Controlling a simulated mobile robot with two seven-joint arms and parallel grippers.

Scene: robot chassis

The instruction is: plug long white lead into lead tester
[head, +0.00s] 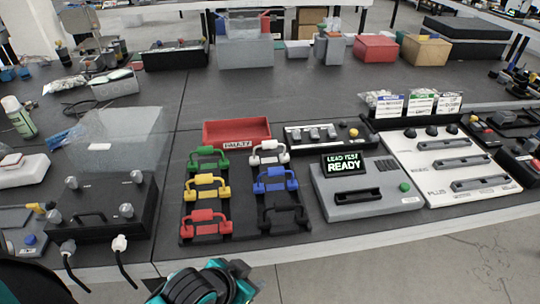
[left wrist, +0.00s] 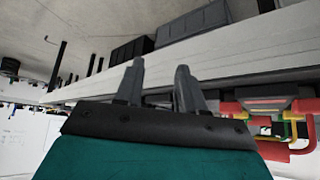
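The white lead (head: 269,152) sits at the top right of the dark lead racks, beside the green lead. The lead tester (head: 385,208) is a grey box to the right of the racks. Its screen reads "LEAD TEST READY", and a dark slot (head: 357,196) lies below the screen with nothing in it. My left gripper (head: 207,287) is at the bottom edge of the head view, in front of the table and apart from the leads. In the left wrist view its two fingers (left wrist: 160,66) stand apart with nothing between them. My right gripper is not in view.
Green, yellow, red (head: 205,221), blue and black leads share the racks. A red "FAULTY" bin (head: 236,131) stands behind them. A black box (head: 100,208) with two white-plugged cables is at left. A white panel (head: 445,160) is right of the tester.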

